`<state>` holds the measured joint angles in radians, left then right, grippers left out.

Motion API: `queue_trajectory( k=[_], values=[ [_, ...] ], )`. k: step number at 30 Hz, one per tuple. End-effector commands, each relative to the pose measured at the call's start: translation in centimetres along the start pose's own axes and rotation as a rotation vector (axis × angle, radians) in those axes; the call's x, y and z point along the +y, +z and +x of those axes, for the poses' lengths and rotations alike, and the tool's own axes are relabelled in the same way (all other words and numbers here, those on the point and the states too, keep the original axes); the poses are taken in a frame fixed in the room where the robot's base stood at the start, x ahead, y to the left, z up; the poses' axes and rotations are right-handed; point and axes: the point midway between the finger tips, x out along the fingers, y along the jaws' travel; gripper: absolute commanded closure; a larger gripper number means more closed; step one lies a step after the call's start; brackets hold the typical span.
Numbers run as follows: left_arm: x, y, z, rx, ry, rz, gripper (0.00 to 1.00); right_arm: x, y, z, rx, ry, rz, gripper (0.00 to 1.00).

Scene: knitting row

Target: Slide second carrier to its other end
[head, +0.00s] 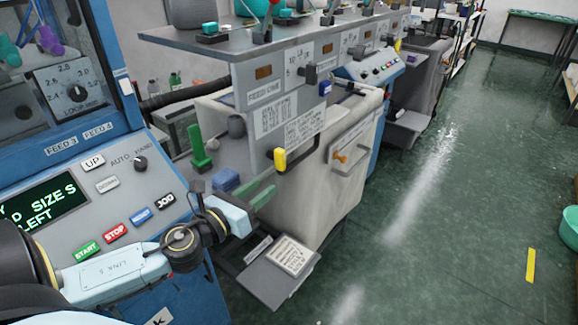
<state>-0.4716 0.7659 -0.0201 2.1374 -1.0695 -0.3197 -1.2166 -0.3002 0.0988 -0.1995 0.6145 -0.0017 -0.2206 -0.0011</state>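My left gripper (265,192) has a light blue body and green fingers. The fingers look parted with nothing between them. It is in front of the first machine's grey side, below and left of a yellow handle (280,161) and apart from it. A blue knob (325,88) sits farther back on the same row. Another yellow piece (397,45) is farther off. I cannot tell which of these belongs to the second carrier. My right gripper is not in view.
A blue control panel (105,190) with a green-lit display (40,209) stands close on the left. A green block (200,150) and a blue block (226,180) are by the machine. A grey step (277,285) juts out below.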

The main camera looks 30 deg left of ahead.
Motion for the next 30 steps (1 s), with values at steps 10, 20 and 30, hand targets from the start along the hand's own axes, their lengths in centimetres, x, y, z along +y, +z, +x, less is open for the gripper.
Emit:
queue_trajectory(
  k=[10,20,30],
  values=[
    [0.0,0.2,5.2,-0.002,0.001,-0.002,0.64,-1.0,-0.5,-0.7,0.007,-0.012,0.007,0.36],
    [0.0,0.0,9.5,0.0,0.001,-0.004,0.64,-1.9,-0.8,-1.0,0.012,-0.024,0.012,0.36],
    [0.0,-0.1,10.9,0.002,0.001,-0.003,0.64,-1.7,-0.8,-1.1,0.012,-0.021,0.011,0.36]
  ],
)
